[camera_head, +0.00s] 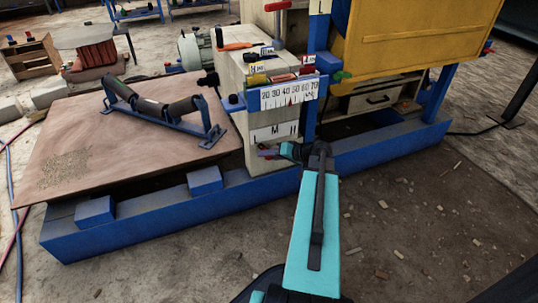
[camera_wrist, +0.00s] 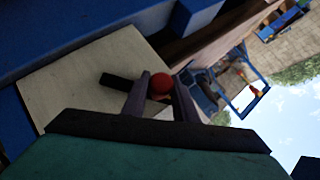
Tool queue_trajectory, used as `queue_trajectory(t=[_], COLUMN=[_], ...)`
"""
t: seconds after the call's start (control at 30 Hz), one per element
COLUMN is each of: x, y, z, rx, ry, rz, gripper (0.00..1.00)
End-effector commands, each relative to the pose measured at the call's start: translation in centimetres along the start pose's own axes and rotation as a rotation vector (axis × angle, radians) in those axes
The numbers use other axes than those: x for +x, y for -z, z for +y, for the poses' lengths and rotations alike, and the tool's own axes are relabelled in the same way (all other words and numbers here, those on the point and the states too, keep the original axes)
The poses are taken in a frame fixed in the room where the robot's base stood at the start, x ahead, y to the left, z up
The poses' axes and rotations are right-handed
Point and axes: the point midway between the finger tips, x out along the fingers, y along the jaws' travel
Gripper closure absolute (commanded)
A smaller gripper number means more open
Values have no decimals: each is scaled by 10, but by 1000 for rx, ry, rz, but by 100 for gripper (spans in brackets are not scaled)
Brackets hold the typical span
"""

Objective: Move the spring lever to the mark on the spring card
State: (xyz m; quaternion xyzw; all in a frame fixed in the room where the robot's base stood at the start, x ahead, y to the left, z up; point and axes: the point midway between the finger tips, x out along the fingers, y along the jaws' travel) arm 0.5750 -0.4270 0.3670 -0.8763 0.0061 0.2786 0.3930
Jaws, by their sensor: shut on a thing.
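The spring card appears to be the white card (camera_head: 275,133) lettered L, M, H on the pale block in the head view. Its mark is too small to make out. Just below it my gripper (camera_head: 272,152) reaches in from the right. In the wrist view my gripper (camera_wrist: 160,95) is shut on a red ball knob (camera_wrist: 160,83), which I take for the spring lever's end. A dark bar (camera_wrist: 118,82) lies beside the knob against the pale panel. The fingers and arm hide much of the lever in the head view, so its exact setting cannot be told.
A number scale (camera_head: 289,93) reading 20 to 70 sits above the card. A blue base beam (camera_head: 170,217) runs below the block. A roller frame (camera_head: 165,110) lies on a brown board at left. A yellow housing (camera_head: 400,45) stands at right.

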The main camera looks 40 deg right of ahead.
Motion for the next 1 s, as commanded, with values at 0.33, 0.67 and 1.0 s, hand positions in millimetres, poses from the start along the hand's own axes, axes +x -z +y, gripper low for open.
queue_trajectory(t=[0.33, 0.67, 1.0], x=[4, 5, 3], y=[1, 0, -1], z=[-3, -4, -2], rx=[-42, -42, -39], ry=[-35, -34, -37], rz=[6, 4, 1], gripper=[100, 61, 56])
